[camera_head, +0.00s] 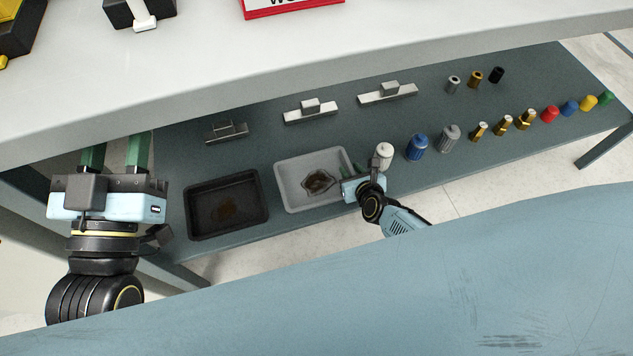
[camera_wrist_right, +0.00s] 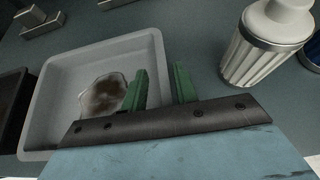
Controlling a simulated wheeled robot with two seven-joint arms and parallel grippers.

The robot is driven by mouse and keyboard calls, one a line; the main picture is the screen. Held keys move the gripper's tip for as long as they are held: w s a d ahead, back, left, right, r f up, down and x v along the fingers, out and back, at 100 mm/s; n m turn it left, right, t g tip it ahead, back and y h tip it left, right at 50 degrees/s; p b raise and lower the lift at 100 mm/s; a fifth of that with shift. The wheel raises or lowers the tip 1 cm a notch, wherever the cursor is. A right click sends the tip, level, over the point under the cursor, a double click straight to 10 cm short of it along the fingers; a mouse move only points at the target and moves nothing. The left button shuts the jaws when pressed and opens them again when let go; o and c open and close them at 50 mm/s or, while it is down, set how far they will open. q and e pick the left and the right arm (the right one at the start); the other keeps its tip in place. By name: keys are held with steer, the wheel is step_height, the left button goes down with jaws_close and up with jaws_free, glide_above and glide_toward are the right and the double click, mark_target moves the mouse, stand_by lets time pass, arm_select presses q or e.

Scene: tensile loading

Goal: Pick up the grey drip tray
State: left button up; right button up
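The grey drip tray (camera_head: 290,166) lies on the lower shelf, with a brown stain in its bottom. It also shows in the right wrist view (camera_wrist_right: 62,72). My right gripper (camera_head: 338,184) is at the tray's right side. In the right wrist view the green fingers (camera_wrist_right: 162,84) stand apart, with the left finger over the tray and the right finger outside it. The tray's right wall passes between or just below them; contact cannot be told. My left gripper (camera_head: 115,150) is at the left, away from the tray, with its two green fingers apart and nothing visible between them.
A black tray (camera_head: 190,213) lies just left of the grey one. A white canister (camera_head: 384,155) stands close to the right of my right gripper, then blue (camera_head: 417,148) and grey canisters. Metal blocks (camera_head: 310,112) lie behind. The upper tabletop (camera_head: 200,60) overhangs the shelf.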

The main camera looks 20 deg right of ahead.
steer(key=shift+w, duration=0.1)
steer(key=shift+c, duration=0.3)
jaws_close()
